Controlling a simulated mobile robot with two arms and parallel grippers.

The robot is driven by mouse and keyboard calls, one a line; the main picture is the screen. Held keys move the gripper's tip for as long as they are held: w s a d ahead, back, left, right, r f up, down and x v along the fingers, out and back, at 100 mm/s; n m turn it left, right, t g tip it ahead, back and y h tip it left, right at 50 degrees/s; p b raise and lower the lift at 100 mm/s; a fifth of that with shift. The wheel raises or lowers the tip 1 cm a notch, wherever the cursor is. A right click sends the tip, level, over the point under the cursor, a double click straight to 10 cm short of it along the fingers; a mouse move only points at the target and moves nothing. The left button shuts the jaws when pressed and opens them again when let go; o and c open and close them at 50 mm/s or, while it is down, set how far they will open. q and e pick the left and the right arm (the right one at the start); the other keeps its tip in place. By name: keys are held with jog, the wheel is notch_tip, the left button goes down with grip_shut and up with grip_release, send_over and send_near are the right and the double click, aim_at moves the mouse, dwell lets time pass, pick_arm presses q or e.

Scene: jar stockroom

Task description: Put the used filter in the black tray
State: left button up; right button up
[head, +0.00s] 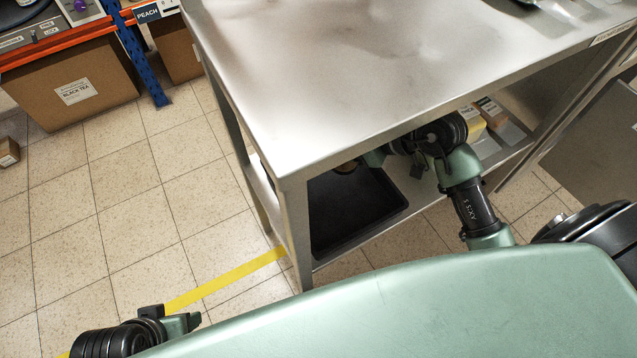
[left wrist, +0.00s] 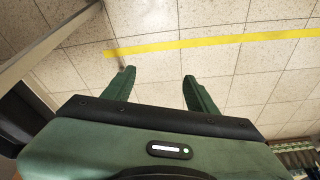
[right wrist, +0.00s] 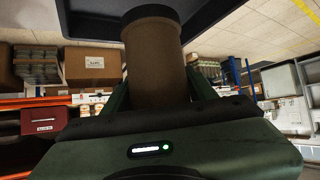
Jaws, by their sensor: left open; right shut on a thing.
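The used filter is a brown cylinder with a dark end (right wrist: 155,62) in the right wrist view. My right gripper (right wrist: 159,88) is shut on it. In the head view a small part of the filter (head: 347,167) shows under the table top, over the back of the black tray (head: 362,215). The tray lies on the table's lower shelf, partly hidden by the top. Its dark rim (right wrist: 75,45) also shows beside the filter's end in the right wrist view; I cannot tell whether they touch. My left gripper (left wrist: 158,80) is open and empty above the floor.
The steel table top (head: 330,60) overhangs the lower shelf, and its front leg (head: 296,235) stands left of the tray. Small boxes (head: 490,112) sit on the shelf to the right. A rack with cartons (head: 75,85) stands at the upper left. The tiled floor between is mostly clear.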

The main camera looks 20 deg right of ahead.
notch_tip(320, 180, down, 4)
jog(key=shift+f+b, duration=0.15)
jog(key=shift+b, duration=0.75)
jog(key=shift+f, duration=0.7)
notch_tip(320, 180, down, 4)
jog(key=shift+r+b, duration=0.1)
jog(key=shift+b, duration=1)
pick_arm(q)
jog(key=w+d+r+t, duration=0.2)
jog(key=w+t, duration=0.1)
jog(key=w, duration=0.2)
jog(key=w+d+r+t+h, duration=0.1)
jog(key=w+d+r+t, duration=0.1)
jog(key=w, duration=0.4)
jog(key=shift+w+t+h, duration=0.3)
jog(key=shift+t, duration=0.5)
jog(key=shift+s, duration=0.1)
jog(key=shift+s+a+f, duration=0.2)
jog(key=shift+s+f, duration=0.05)
pick_arm(e)
jog(key=o, duration=1.5)
pick_arm(q)
jog(key=shift+w, duration=0.1)
